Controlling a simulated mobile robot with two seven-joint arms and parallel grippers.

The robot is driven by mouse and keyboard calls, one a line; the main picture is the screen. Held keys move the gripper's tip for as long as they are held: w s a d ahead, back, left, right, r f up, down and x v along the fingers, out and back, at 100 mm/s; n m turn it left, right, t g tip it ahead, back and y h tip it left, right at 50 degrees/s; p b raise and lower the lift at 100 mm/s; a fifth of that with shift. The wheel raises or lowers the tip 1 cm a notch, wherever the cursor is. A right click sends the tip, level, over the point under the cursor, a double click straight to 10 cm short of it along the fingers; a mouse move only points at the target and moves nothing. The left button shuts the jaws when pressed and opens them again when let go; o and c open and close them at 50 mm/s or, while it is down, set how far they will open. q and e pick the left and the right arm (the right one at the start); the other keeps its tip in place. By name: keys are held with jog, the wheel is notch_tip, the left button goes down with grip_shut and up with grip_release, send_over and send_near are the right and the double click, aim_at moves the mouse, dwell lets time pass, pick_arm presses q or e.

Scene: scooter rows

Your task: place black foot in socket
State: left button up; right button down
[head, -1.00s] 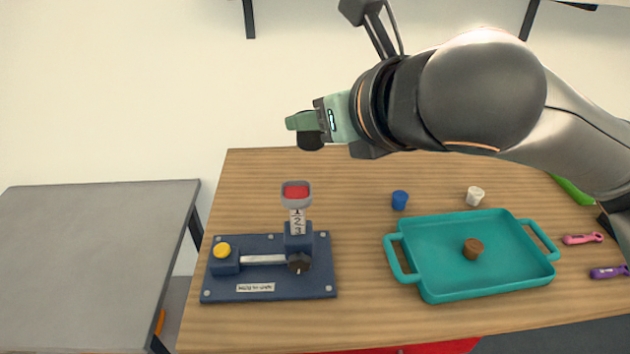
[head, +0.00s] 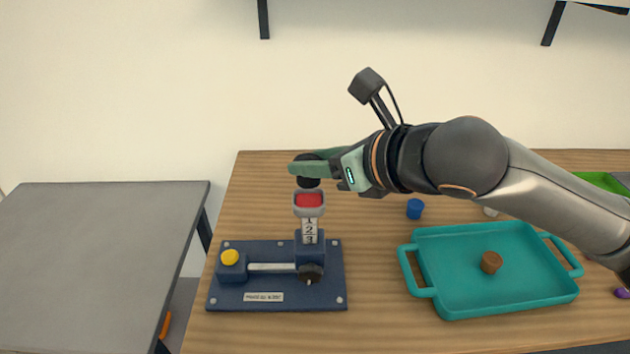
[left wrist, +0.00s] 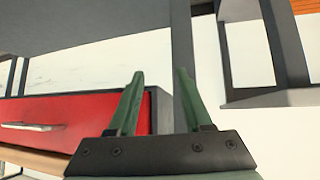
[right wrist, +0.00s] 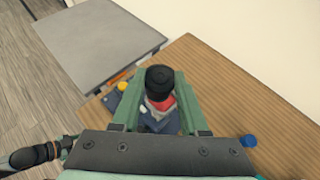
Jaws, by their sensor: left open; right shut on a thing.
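The black foot (head: 308,182) is held in my right gripper (head: 312,168), just above the red-lined socket (head: 309,200) on top of the numbered post. In the right wrist view the black foot (right wrist: 159,77) sits between the fingertips, with the red of the socket (right wrist: 161,103) right behind it. In the head view a thin gap seems to lie between foot and socket; I cannot tell for sure whether they touch. The post stands on a blue base plate (head: 280,300). My left gripper (left wrist: 160,80) is open and empty, away from the fixture.
The plate carries a yellow knob (head: 229,257) and a dark knob (head: 311,272). A teal tray (head: 440,306) with a brown plug (head: 491,262) stands to the right. A blue plug (head: 415,208) lies behind it. A grey table (head: 90,260) stands at left. A red drawer (left wrist: 75,120) shows by my left gripper.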

aim_at(315, 182)
jog(key=shift+w+f, duration=0.5)
jog(key=shift+f, duration=0.05)
jog(key=shift+w+f, duration=0.15)
jog(key=shift+f, duration=0.8)
jog(key=shift+w+f, duration=0.15)
jog(key=shift+f, duration=0.8)
jog(key=shift+f, duration=0.1)
jog(key=shift+f, duration=0.15)
jog(key=shift+c, duration=2.2)
grip_release()
jog(key=shift+r, duration=0.3)
jog(key=v, duration=1.2)
